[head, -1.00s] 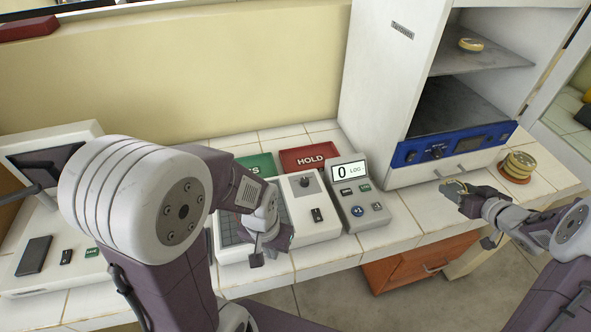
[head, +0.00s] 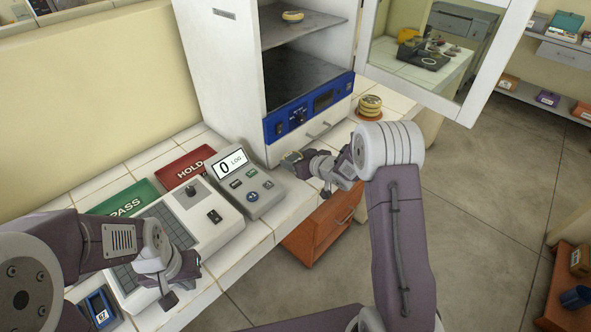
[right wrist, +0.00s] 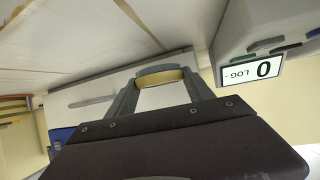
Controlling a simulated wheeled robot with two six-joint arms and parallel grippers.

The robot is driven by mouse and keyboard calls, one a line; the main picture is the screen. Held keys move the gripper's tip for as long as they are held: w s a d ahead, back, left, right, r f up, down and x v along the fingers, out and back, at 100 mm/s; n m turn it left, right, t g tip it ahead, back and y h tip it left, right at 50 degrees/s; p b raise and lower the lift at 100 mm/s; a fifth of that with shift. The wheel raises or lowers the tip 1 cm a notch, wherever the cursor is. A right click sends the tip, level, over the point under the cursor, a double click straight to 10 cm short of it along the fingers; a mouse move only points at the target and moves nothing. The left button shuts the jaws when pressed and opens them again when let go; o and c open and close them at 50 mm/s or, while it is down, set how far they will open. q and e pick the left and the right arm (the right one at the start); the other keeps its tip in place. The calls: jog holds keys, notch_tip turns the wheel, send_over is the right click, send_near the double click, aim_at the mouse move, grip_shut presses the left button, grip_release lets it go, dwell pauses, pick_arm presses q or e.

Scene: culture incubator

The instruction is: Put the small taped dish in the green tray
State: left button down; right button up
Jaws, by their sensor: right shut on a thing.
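A small dish with a yellow taped rim (right wrist: 160,75) sits between the two fingertips of my right gripper (right wrist: 163,84) in the right wrist view. In the head view my right gripper (head: 291,160) is shut on it in front of the incubator's base; the dish is small and mostly hidden there. The green tray (head: 124,201), marked PASS, lies on the counter at left, partly hidden behind the white device and my left arm. My left gripper (head: 178,283) hangs over the near counter edge by the gridded plate; its finger gap is unclear.
The red HOLD tray (head: 186,168), the LOG keypad (head: 240,184) and a white device (head: 200,212) stand between the right gripper and green tray. The incubator (head: 232,80) is open, with one dish on its shelf (head: 293,16). Stacked dishes (head: 370,105) stand right of it.

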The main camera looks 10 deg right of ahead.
jog(key=shift+d+f+b, duration=0.1)
jog(key=shift+f+b, duration=0.2)
jog(key=shift+f, duration=1.65)
jog(key=shift+f, duration=0.1)
jog(key=o, duration=1.4)
jog(key=shift+s+d+r, duration=0.1)
jog(key=shift+s+r, duration=0.15)
jog(key=shift+r, duration=0.1)
jog(key=v, duration=1)
jog(key=shift+s+d+r+p, duration=0.1)
jog(key=shift+s+p, duration=0.2)
jog(key=shift+p, duration=0.05)
jog(key=shift+s+d+r, duration=0.15)
jog(key=shift+s, duration=0.25)
